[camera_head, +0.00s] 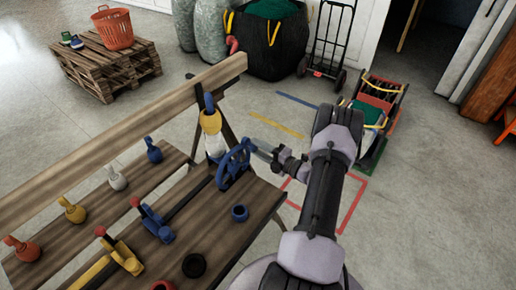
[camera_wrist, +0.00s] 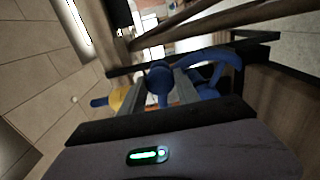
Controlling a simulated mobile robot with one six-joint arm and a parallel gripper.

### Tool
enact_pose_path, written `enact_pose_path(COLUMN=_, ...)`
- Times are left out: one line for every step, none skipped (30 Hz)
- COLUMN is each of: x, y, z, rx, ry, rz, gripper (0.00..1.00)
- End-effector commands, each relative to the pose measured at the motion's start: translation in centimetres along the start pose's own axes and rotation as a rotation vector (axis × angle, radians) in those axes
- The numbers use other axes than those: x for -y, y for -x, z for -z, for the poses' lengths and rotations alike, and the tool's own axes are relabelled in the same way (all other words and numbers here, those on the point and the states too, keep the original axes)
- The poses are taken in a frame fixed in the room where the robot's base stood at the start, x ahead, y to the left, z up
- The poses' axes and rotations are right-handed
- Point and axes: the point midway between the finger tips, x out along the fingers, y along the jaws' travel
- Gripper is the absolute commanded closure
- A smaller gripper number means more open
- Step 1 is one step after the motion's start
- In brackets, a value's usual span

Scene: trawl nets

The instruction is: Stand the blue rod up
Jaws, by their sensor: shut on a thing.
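A short blue rod (camera_head: 209,102) points upward from a yellow collar (camera_head: 211,122) above a white body beside the wooden beam. In the wrist view the blue rod (camera_wrist: 98,102) and yellow collar (camera_wrist: 119,99) show at the left. Below stands a blue handwheel (camera_head: 223,175) with spokes, on the bench's far right end; its rim (camera_wrist: 220,56) shows in the wrist view. My gripper (camera_head: 254,147) reaches in from the right. In the wrist view its fingers are closed on a blue round knob (camera_wrist: 158,76) by the wheel.
The wooden bench (camera_head: 215,225) carries a blue ring (camera_head: 239,212), a black ring (camera_head: 194,265) and blue and yellow levers (camera_head: 150,222). Several coloured knobbed pieces stand behind. A beam (camera_head: 120,140) runs along the back. Open floor lies to the right.

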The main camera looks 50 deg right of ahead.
Motion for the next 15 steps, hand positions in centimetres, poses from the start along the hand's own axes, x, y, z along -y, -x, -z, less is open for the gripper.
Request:
enact_pose_path(x=0.14, y=0.06, z=0.02, rx=0.001, ry=-0.003, rz=0.002, gripper=1.00)
enact_pose_path(x=0.15, y=0.06, z=0.02, rx=0.001, ry=-0.003, rz=0.002, gripper=1.00)
enact_pose_path(x=0.15, y=0.06, z=0.02, rx=0.001, ry=-0.004, rz=0.002, gripper=1.00)
enact_pose_path(x=0.16, y=0.07, z=0.03, rx=0.001, ry=-0.004, rz=0.002, gripper=1.00)
enact_pose_path(x=0.16, y=0.07, z=0.03, rx=0.001, ry=-0.004, rz=0.002, gripper=1.00)
enact_pose_path(x=0.17, y=0.07, z=0.03, rx=0.001, ry=-0.004, rz=0.002, gripper=1.00)
enact_pose_path(x=0.17, y=0.07, z=0.04, rx=0.001, ry=-0.004, rz=0.002, gripper=1.00)
enact_pose_path(x=0.18, y=0.07, z=0.04, rx=0.001, ry=-0.004, rz=0.002, gripper=1.00)
enact_pose_path(x=0.18, y=0.07, z=0.04, rx=0.001, ry=-0.004, rz=0.002, gripper=0.56)
enact_pose_path(x=0.17, y=0.07, z=0.04, rx=0.001, ry=-0.004, rz=0.002, gripper=0.51)
enact_pose_path(x=0.16, y=0.07, z=0.04, rx=0.001, ry=-0.003, rz=0.002, gripper=0.45)
enact_pose_path(x=0.15, y=0.06, z=0.04, rx=0.001, ry=-0.003, rz=0.002, gripper=0.41)
enact_pose_path(x=0.14, y=0.06, z=0.04, rx=0.001, ry=-0.003, rz=0.002, gripper=0.41)
enact_pose_path(x=0.13, y=0.05, z=0.03, rx=0.001, ry=-0.003, rz=0.002, gripper=0.41)
enact_pose_path(x=0.13, y=0.05, z=0.03, rx=0.001, ry=-0.003, rz=0.001, gripper=0.41)
